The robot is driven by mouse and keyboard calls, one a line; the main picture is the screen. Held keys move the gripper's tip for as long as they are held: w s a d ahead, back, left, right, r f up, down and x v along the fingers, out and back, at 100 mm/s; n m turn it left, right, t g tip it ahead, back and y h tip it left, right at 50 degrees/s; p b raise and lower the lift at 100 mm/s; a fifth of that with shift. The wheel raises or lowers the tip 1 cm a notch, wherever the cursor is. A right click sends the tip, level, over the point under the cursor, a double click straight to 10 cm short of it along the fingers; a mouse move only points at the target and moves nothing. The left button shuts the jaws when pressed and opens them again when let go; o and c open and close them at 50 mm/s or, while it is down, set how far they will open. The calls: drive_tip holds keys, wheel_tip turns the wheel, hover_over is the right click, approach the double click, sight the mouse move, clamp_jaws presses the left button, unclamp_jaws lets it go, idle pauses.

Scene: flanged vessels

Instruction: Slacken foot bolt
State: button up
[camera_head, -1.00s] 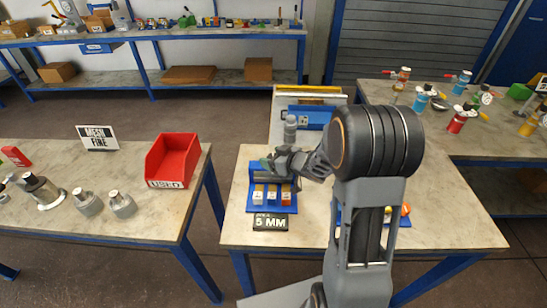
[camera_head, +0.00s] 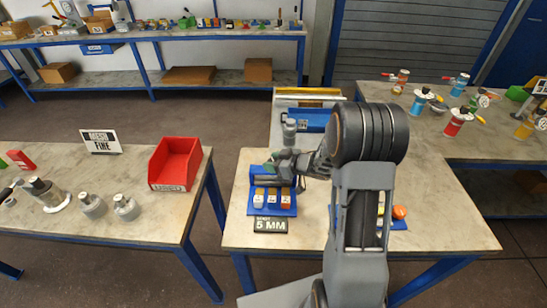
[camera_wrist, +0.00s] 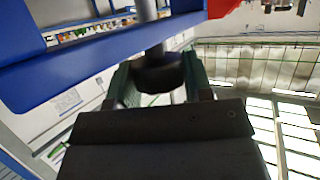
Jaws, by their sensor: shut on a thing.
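In the wrist view, a bolt with a grey shank and a dark round head (camera_wrist: 158,75) runs down past a blue plate (camera_wrist: 80,65). My gripper (camera_wrist: 160,85) has its green-tipped fingers on both sides of the dark head and is shut on it. In the head view, my gripper (camera_head: 276,166) is at a blue stand (camera_head: 255,205) on the middle table. The stand carries small white, yellow and orange blocks. A sign (camera_head: 270,225) reading "5 MM" is at its front. The bolt itself cannot be made out in the head view.
A grey cylinder (camera_head: 289,131) stands just behind my gripper. A red bin (camera_head: 175,165) is on the left table, with grey flanged vessels (camera_head: 92,206) and a "MESH FINE" sign (camera_head: 101,142). Coloured valves (camera_head: 455,122) stand on the right table.

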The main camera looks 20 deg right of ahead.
drive_tip(key=n+g+y+p, duration=0.2)
drive_tip(key=n+g+p, duration=0.1)
drive_tip(key=shift+r+n+g+y, duration=0.15)
drive_tip(key=shift+n+g+y, duration=0.15)
drive_tip(key=shift+y, duration=0.1)
drive_tip(key=n+g, duration=0.2)
drive_tip(key=n+g+y+p, duration=0.1)
drive_tip(key=n+g, duration=0.1)
drive_tip(key=g, duration=0.1)
drive_tip(key=shift+f+n+p, duration=0.2)
drive_tip(key=shift+n+p, duration=0.1)
drive_tip(key=shift+n, duration=0.1)
drive_tip(key=n+g+b, duration=0.1)
drive_tip(key=n+g, duration=0.2)
drive_tip(key=g, duration=0.1)
drive_tip(key=shift+f+n, duration=0.1)
drive_tip(key=shift+n, duration=0.2)
drive_tip(key=n+g+h, duration=0.1)
drive_tip(key=n+g, duration=0.1)
drive_tip(key=g, duration=0.1)
drive_tip(key=shift+b, duration=0.35)
drive_tip(key=n+g, duration=0.1)
drive_tip(key=n+g+h, duration=0.1)
drive_tip(key=shift+r+n+p, duration=0.2)
drive_tip(key=shift+n+p, duration=0.1)
drive_tip(key=shift+p, duration=0.05)
drive_tip(key=shift+n+g+h+p, duration=0.55)
drive_tip(key=shift+n+g+h, duration=0.15)
drive_tip(key=shift+g, duration=0.1)
